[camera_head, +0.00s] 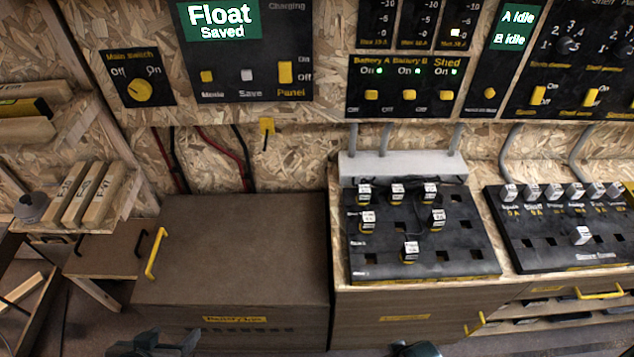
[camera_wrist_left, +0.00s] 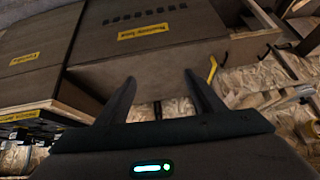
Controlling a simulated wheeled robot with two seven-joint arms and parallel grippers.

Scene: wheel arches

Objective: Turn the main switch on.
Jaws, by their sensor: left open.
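The main switch (camera_head: 139,91) is a round yellow knob on a black panel high at the left of the head view, with "Off" marked at its upper left and "On" at its upper right. I cannot tell for certain which mark its pointer faces. My left gripper (camera_head: 154,346) is at the bottom edge of the head view, far below the switch and apart from it. In the left wrist view its two dark fingers (camera_wrist_left: 158,84) are spread with nothing between them. Part of my right gripper (camera_head: 415,349) shows at the bottom edge; its fingers cannot be made out.
A brown box (camera_head: 235,245) with a yellow handle stands below the panels. A fuse board (camera_head: 420,235) lies to its right. A charging panel (camera_head: 247,60) reading "Float Saved" is right of the switch. Cables run down the wall.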

